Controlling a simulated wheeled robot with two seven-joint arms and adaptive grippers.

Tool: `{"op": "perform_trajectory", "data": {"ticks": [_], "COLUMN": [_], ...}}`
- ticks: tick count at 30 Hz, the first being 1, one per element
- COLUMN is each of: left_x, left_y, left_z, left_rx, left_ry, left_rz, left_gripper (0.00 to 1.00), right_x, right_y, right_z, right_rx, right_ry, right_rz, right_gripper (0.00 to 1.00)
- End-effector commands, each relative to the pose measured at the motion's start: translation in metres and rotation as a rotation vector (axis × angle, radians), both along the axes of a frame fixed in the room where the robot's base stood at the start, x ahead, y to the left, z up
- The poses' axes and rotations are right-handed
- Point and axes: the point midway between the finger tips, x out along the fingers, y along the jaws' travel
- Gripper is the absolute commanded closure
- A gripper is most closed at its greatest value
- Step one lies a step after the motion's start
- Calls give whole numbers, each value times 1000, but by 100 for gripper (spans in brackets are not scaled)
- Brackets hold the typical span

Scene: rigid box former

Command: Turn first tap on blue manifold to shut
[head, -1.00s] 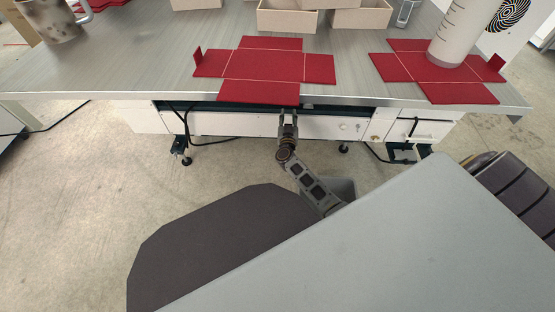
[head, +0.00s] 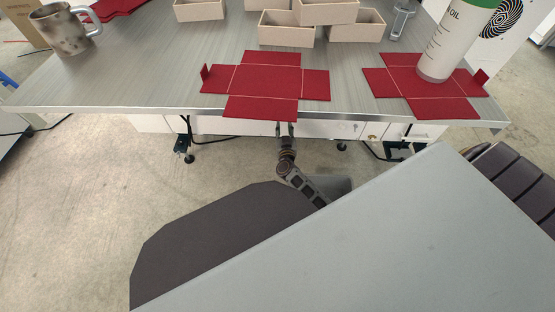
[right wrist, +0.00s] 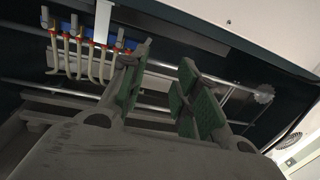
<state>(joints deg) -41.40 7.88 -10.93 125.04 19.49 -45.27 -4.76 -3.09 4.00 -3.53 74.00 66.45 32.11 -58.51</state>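The blue manifold (right wrist: 132,43) shows at the upper left of the right wrist view, under the bench. It carries a row of grey tap handles (right wrist: 75,24), orange-red fittings and pale hoses (right wrist: 79,60) hanging down. My right gripper (right wrist: 163,72) has its two green-padded fingers spread, with nothing between them. Its left finger lies near the right end of the manifold in the picture; I cannot tell the depth between them. In the head view, my right gripper (head: 286,131) is at the bench's front edge, its tip partly hidden by the bench top. My left gripper is not in view.
The bench top (head: 150,75) overhangs the space. On it lie red box blanks (head: 265,78), open boxes (head: 285,30), a mug (head: 60,35) and an oil bottle (head: 455,40). Metal rods and a toothed wheel (right wrist: 263,93) lie beyond the right finger.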

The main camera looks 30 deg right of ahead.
Motion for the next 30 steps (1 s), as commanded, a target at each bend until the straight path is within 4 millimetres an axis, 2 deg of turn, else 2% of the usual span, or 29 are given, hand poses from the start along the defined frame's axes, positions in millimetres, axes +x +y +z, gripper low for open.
{"op": "perform_trajectory", "data": {"ticks": [30], "left_x": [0], "left_y": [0], "left_z": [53], "left_rx": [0], "left_ry": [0], "left_rz": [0], "left_gripper": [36], "right_x": [-23], "right_y": [35], "right_z": [-10], "right_rx": [12], "right_ry": [117], "right_rz": [153], "right_gripper": [69]}}
